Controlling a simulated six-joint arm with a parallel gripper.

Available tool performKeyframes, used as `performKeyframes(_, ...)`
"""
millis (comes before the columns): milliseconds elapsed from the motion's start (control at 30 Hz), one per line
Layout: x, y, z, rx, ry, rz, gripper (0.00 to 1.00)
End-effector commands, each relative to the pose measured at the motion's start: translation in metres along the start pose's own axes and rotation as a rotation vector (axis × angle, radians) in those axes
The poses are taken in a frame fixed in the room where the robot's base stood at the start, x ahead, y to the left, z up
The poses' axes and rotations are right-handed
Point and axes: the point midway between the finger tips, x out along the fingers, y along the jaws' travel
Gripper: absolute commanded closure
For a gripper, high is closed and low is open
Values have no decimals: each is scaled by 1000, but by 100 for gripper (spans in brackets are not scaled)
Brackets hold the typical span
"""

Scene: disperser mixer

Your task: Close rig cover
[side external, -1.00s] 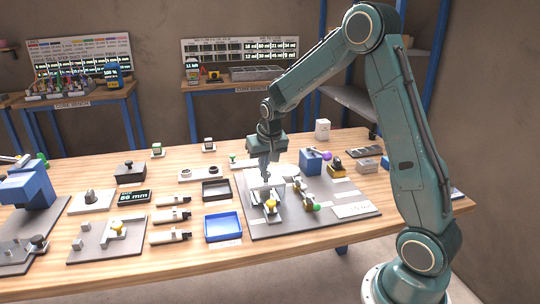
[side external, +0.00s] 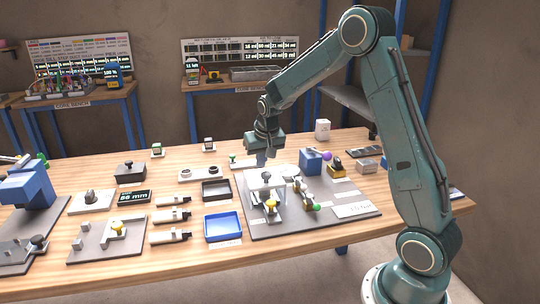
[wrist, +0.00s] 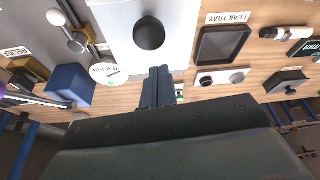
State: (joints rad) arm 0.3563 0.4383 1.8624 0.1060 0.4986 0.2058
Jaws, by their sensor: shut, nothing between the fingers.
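The rig stands on a grey base board (side external: 290,226) at the right of the table. A pale, see-through piece, seemingly the cover (side external: 262,187), sits at the board's left part with a dark knob (side external: 266,175) on top. In the wrist view a dark round knob (wrist: 149,33) rises from a pale plate (wrist: 115,22). I cannot tell whether the cover is fully shut. My gripper (side external: 261,162) is just behind and above the knob, apart from it. Its fingers (wrist: 157,76) are together and empty. A yellow knob (side external: 271,204) is in front of the cover.
Valves with a green knob (side external: 316,208) and a blue block (side external: 311,161) stand to the right. A dark leak tray (side external: 216,189) and a blue tray (side external: 222,227) lie left of the board. A round gauge (wrist: 108,73) shows near my fingers.

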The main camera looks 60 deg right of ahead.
Motion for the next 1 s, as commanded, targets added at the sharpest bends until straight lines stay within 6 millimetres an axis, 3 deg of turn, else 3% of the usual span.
performKeyframes(200,2,0,-20,2,6,0,100)
performKeyframes(700,-72,0,-18,1,9,-1,100)
performKeyframes(1000,-96,0,-18,1,7,0,100)
